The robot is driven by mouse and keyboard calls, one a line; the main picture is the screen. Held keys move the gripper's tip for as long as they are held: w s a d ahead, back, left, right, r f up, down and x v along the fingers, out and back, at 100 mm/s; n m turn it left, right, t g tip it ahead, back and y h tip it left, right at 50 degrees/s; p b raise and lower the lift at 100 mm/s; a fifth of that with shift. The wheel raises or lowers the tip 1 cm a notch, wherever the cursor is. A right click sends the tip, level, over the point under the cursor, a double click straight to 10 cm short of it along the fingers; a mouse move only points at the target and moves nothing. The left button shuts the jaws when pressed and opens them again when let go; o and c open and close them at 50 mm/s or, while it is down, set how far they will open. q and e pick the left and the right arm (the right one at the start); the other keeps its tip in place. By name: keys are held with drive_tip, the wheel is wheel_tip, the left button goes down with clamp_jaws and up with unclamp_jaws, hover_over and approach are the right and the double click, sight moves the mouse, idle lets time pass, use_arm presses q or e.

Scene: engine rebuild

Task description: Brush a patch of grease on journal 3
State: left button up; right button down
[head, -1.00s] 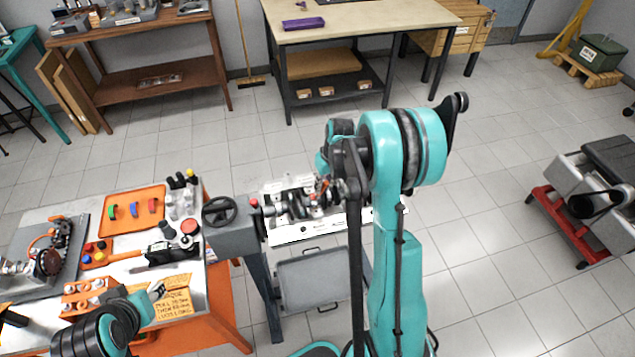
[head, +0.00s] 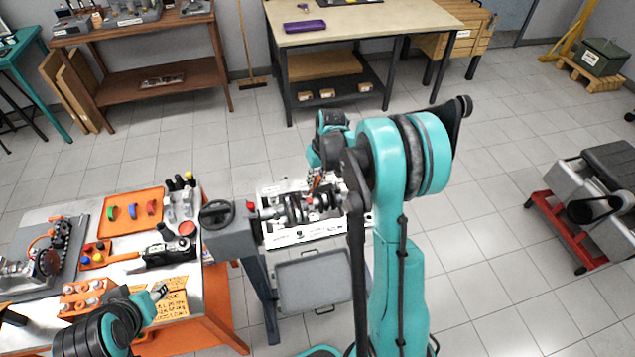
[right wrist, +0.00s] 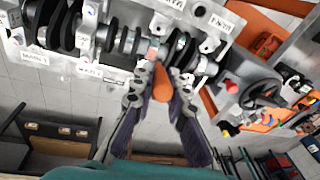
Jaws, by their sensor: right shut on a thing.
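The crankshaft (head: 290,208) lies in a white labelled cradle (head: 290,238) on a stand, mid-picture in the head view. In the right wrist view the crankshaft (right wrist: 125,42) crosses the top, with label plates beside its journals. My right gripper (right wrist: 158,105) is shut on an orange-handled brush (right wrist: 161,84). The brush's pinkish tip is at the crankshaft, beside a journal; I cannot tell whether it touches or which journal number it is. My right gripper (head: 316,180) shows small over the crankshaft in the head view. My left gripper (head: 158,292) is over the workbench's front; its jaw opening is unclear.
The workbench (head: 215,300) at left holds an orange tray (head: 118,206), bottles, a red round tin (head: 187,229) and a cardboard note (head: 172,305). A handwheel (head: 217,213) stands at the cradle's left end. A grey tray (head: 312,280) sits below the cradle. Open floor lies to the right.

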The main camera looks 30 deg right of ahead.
drive_tip(key=shift+s+r, duration=0.1)
drive_tip(key=shift+r, duration=0.55)
drive_tip(key=shift+r+p, duration=0.8)
drive_tip(key=shift+r, duration=0.25)
